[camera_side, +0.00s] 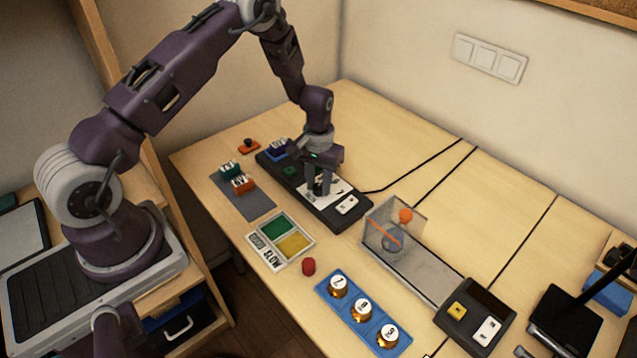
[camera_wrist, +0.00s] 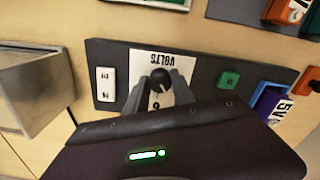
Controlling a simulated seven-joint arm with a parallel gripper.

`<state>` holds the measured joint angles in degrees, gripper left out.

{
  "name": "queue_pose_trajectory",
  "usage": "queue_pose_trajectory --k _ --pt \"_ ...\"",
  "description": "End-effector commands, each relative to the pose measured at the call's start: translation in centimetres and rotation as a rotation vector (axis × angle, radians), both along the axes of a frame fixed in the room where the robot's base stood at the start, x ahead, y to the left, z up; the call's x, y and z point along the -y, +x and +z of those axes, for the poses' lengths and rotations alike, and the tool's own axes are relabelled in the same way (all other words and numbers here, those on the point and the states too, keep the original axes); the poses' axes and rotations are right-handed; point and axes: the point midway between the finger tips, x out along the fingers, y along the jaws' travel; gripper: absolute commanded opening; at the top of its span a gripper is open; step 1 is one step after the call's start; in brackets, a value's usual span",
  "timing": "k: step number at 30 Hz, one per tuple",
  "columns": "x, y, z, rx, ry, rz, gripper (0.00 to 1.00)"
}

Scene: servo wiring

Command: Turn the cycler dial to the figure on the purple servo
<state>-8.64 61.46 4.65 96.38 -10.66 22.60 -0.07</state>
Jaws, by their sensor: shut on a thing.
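The cycler (camera_side: 300,190) is a long dark box with a white dial plate marked VOLTS (camera_wrist: 171,58). The black dial (camera_wrist: 160,77) stands on that plate. My gripper (camera_wrist: 160,84) is shut on the dial, with one grey finger on each side; in the side view my gripper (camera_side: 318,190) hides the dial. One figure shows below the dial, upside down in the wrist view; the dial's setting is unclear. The purple servo (camera_wrist: 268,106) sits at the cycler's far end by a blue holder, its white label partly visible and seeming to read 5V. It also shows in the side view (camera_side: 279,147).
Teal (camera_side: 230,169) and orange (camera_side: 243,185) servos stand on a grey mat (camera_side: 255,205). The cycler has a green button (camera_wrist: 229,79) and a white switch (camera_wrist: 106,84). A clear box (camera_side: 393,228), a green-yellow tray (camera_side: 281,241) and a blue rack (camera_side: 361,312) lie nearby.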

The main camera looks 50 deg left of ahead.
Motion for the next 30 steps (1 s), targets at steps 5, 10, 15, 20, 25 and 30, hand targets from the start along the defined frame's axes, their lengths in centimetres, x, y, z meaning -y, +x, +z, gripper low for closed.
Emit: queue_pose_trajectory --k 5,10,15,20,25,30 --pt "0.02 0.06 0.10 0.001 -0.001 0.111 0.00" --pt "0.04 0.08 0.11 0.001 0.000 0.186 0.00" --pt "0.04 0.09 0.11 0.002 0.000 0.228 0.00" --pt "0.05 0.10 0.11 0.002 0.000 0.246 0.00" --pt "0.04 0.11 0.11 0.002 0.000 0.249 0.00" --pt "0.04 0.11 0.11 0.002 0.000 0.248 0.00"
